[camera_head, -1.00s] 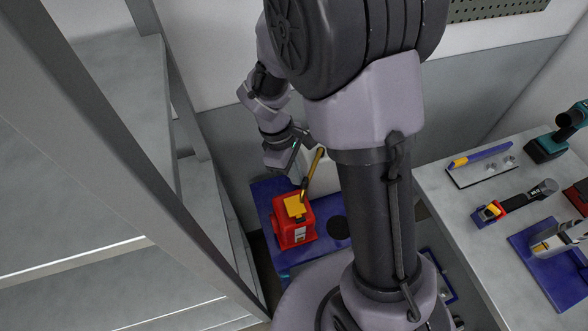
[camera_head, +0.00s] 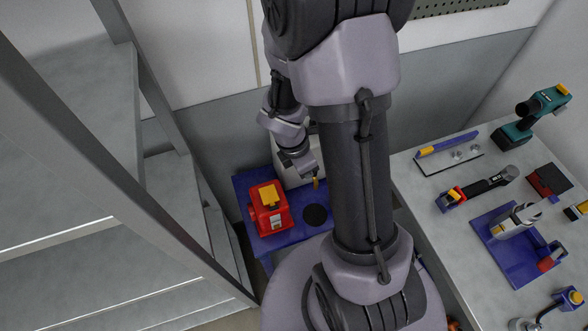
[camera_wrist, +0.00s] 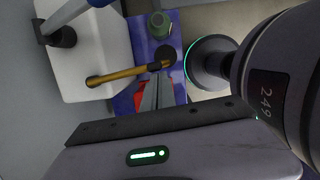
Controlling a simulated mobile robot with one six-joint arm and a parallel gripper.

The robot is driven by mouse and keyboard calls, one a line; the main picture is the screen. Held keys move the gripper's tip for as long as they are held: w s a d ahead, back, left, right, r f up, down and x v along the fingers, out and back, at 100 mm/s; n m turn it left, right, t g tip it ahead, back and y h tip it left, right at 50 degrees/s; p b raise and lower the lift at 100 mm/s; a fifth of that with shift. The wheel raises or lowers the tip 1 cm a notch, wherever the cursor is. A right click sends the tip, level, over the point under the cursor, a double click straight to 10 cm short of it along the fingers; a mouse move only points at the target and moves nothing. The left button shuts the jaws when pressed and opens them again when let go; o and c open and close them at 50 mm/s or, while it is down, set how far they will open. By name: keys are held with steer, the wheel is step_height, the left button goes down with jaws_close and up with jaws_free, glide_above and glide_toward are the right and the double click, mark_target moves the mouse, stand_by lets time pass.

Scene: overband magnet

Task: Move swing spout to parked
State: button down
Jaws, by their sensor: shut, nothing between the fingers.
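The swing spout is a thin brass-yellow pipe (camera_wrist: 125,74) with a dark end, coming out from a white body (camera_wrist: 85,50) in the wrist view. In the head view only its orange tip (camera_head: 316,184) shows, just behind the dark round disc (camera_head: 315,214); my gripper and arm hide the rest. My gripper (camera_wrist: 157,80) is shut with nothing in it. Its fingertips are right beside the spout near its outer end; I cannot tell whether they touch. In the head view my gripper (camera_head: 312,172) is by the spout tip.
A red box with a yellow top (camera_head: 270,207) stands left of the disc on a blue bench (camera_head: 285,242). A metal shelf frame (camera_head: 165,215) is close on the left. A grey table (camera_head: 428,205) with several tools is on the right. A green cylinder (camera_wrist: 160,24) shows in the wrist view.

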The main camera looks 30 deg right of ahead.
steer(key=shift+s+d, duration=0.15)
steer(key=shift+d, duration=0.4)
steer(key=a+r+p, duration=0.5)
steer(key=a+r, duration=0.1)
steer(key=r, duration=0.3)
steer(key=shift+a+r, duration=0.15)
steer(key=shift+r, duration=0.2)
stand_by(0.4)
